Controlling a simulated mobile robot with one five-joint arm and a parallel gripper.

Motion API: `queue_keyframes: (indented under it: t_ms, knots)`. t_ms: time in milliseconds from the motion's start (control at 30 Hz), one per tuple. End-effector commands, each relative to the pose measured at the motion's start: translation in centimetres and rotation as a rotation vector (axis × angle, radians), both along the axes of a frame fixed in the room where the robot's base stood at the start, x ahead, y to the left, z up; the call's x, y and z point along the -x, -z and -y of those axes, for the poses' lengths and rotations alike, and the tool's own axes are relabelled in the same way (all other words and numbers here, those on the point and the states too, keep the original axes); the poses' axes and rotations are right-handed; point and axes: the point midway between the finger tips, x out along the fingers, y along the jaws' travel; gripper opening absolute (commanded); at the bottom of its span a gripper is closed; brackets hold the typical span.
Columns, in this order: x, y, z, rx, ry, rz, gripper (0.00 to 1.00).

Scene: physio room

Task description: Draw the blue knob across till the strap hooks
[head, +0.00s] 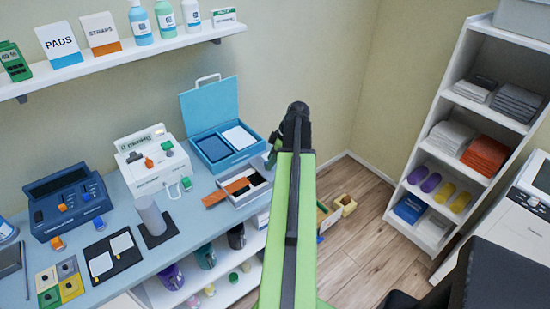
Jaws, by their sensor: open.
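A small blue knob-like piece (98,221) sits at the front right of the dark blue unit (60,196) on the left of the counter. A small teal piece (187,184) is at the front right of the white unit (150,160), beside a thin white loop (173,190). Both are small, and I cannot tell which one belongs to a strap; no hook shows clearly. My gripper (272,155) is open, right of the blue open case and well to the right of both pieces. My green arm partly hides it, and nothing shows between its jaws.
The blue open case (212,101) and a grey tray (262,191) with an orange-brown strip lie between my gripper and the units. A grey cylinder (150,215) stands on a dark pad. A wall shelf (130,57) with bottles hangs above.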

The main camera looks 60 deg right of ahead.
Motion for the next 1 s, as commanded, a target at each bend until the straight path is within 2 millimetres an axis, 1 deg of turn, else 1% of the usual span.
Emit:
queue_keyframes:
  t_ms: [133, 233, 267, 400, 700, 833, 900, 1000]
  knots:
    - [0.0, -0.2, 0.0, -0.001, 0.0, 0.0, 0.42]
    - [0.3, -1.4, 0.1, -0.001, 0.0, 0.0, 0.42]
    - [0.5, -2.0, 0.2, -0.001, 0.0, 0.0, 0.42]
    - [1.6, -5.3, 0.7, -0.002, 0.001, 0.0, 0.42]
    - [4.1, -12.1, 1.9, 0.0, 0.0, 0.0, 0.42]
    - [5.1, -14.4, 2.4, 0.0, 0.001, 0.0, 0.42]
    - [5.6, -15.2, 2.6, 0.0, 0.0, 0.0, 0.42]
    - [5.9, -16.0, 2.7, 0.0, -0.001, 0.0, 0.42]
